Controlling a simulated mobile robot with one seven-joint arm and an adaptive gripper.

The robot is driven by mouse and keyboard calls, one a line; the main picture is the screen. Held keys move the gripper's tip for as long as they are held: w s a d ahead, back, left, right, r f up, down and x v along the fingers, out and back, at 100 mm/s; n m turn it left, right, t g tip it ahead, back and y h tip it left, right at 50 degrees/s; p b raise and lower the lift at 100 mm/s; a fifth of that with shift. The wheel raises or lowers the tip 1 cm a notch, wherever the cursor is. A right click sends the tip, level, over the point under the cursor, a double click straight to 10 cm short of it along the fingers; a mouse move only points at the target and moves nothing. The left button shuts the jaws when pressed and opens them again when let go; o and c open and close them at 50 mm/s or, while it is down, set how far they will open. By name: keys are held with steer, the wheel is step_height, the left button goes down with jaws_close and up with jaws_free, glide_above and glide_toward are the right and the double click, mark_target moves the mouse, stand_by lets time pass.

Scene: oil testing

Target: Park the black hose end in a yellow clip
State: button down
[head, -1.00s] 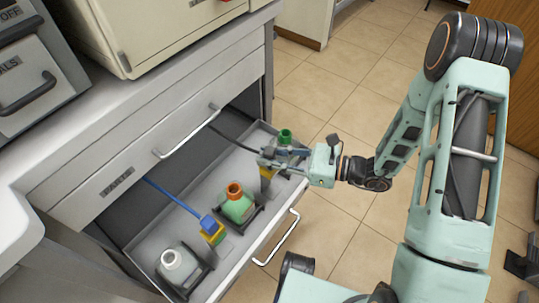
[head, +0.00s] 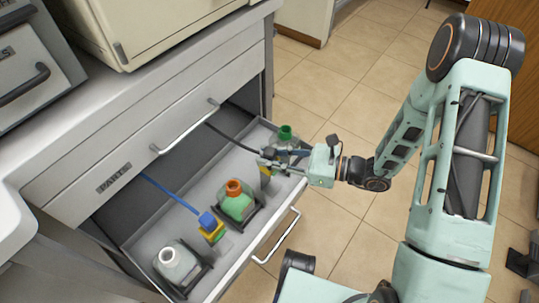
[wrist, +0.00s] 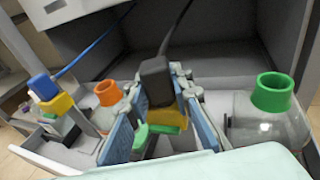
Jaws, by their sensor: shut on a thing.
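The black hose end (wrist: 155,80) is a dark block between the fingers of my gripper (wrist: 160,98), which is shut on it. Its black hose (head: 226,136) runs back into the cabinet. A yellow clip (wrist: 168,118) with green parts shows directly below the hose end in the wrist view; I cannot tell whether the end is fully seated in it. In the head view my gripper (head: 268,162) covers most of this clip. A second yellow clip (head: 211,233) holds the blue hose end (head: 207,221), also seen at left in the wrist view (wrist: 43,86).
The open drawer (head: 228,272) holds an orange-necked bottle (head: 237,204), a green-capped bottle (head: 285,143) close beside my gripper, and a white-necked bottle (head: 174,262). The drawer's handle (head: 278,238) juts out in front. Open tiled floor lies to the right.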

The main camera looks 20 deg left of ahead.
steer(key=c, duration=1.6)
jaws_free()
steer(key=d, duration=0.4)
steer(key=d+r, duration=0.1)
steer(key=d, duration=0.7)
steer(key=shift+w+r, duration=0.4)
